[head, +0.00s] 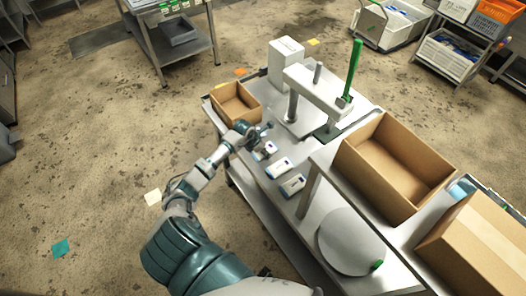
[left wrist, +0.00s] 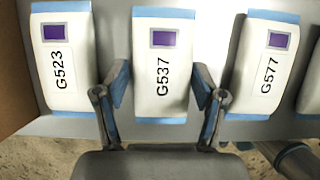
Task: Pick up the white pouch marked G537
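The white pouch marked G537 (left wrist: 162,98) lies in the middle of the left wrist view, with blue end bands and a purple square. My left gripper (left wrist: 161,82) is open, with one finger on each side of this pouch; whether they touch it I cannot tell. Pouch G523 (left wrist: 61,75) lies to its left and pouch G577 (left wrist: 265,80) to its right. In the head view my left gripper (head: 264,132) is over the far end of the pouch row, partly hiding it, and the labels are too small to read. My right gripper is not in view.
An open cardboard box (head: 236,112) stands just beyond the row, close to my left gripper. Another pouch (head: 292,185) lies at the row's near end. A grey post frame, a round plate (head: 345,242) and a larger open box (head: 372,178) stand to the right.

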